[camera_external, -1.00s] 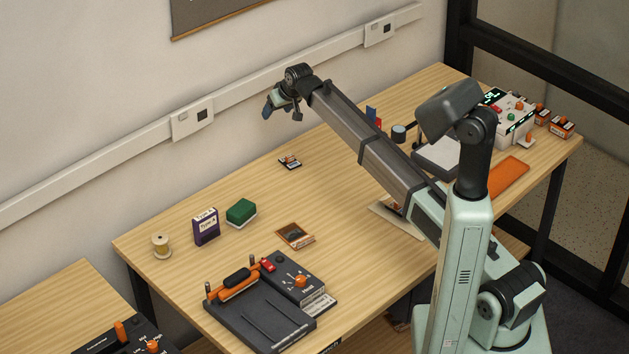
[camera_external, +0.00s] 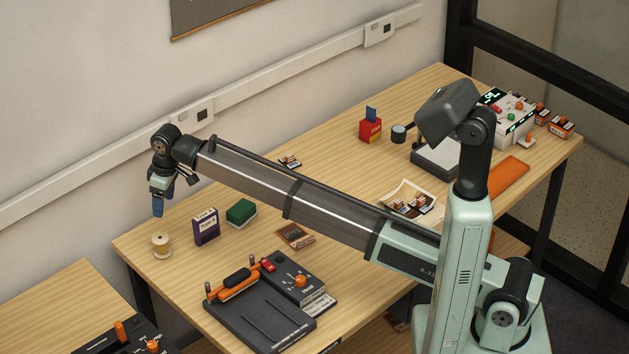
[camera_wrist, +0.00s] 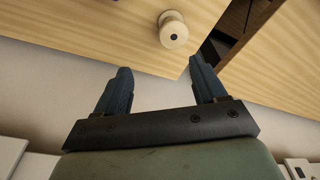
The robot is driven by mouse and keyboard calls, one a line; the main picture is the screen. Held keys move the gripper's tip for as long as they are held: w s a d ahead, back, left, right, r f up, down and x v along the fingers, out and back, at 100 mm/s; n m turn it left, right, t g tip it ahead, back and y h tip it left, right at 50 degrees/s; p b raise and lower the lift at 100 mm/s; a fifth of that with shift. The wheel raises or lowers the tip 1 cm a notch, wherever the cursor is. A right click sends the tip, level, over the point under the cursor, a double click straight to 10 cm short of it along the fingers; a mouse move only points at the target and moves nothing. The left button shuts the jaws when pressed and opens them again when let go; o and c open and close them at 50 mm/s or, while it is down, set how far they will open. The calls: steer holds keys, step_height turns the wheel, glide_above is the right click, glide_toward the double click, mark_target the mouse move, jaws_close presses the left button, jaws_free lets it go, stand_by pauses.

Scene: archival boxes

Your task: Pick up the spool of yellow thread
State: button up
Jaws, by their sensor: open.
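The spool of thread (camera_external: 161,246), pale yellow with light wooden ends, stands upright near the left corner of the wooden table (camera_external: 270,170). In the wrist view the spool (camera_wrist: 173,31) is seen from above, close to the table edge and beyond the fingertips. My gripper (camera_external: 158,207) points down above the table's left end, just above and beside the spool, and is not touching it. In the wrist view its two blue fingers (camera_wrist: 160,82) are apart with nothing between them.
A dark purple box (camera_external: 206,227) stands to the right of the spool, with a green block (camera_external: 241,212) beyond it. A black device with orange parts (camera_external: 260,305) lies at the table's front. The wall is close behind the spool.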

mark_target(159, 238)
steer(key=f, duration=0.2)
steer(key=s+a+f, duration=0.1)
steer(key=f, duration=0.2)
steer(key=s+a+f, duration=0.1)
steer(key=f, duration=0.2)
steer(key=shift+f, duration=0.25)
steer(key=shift+a+f, duration=0.15)
steer(key=shift+f, duration=2.4)
steer(key=c, duration=0.9)
steer(key=shift+o, duration=0.2)
steer(key=shift+r, duration=0.15)
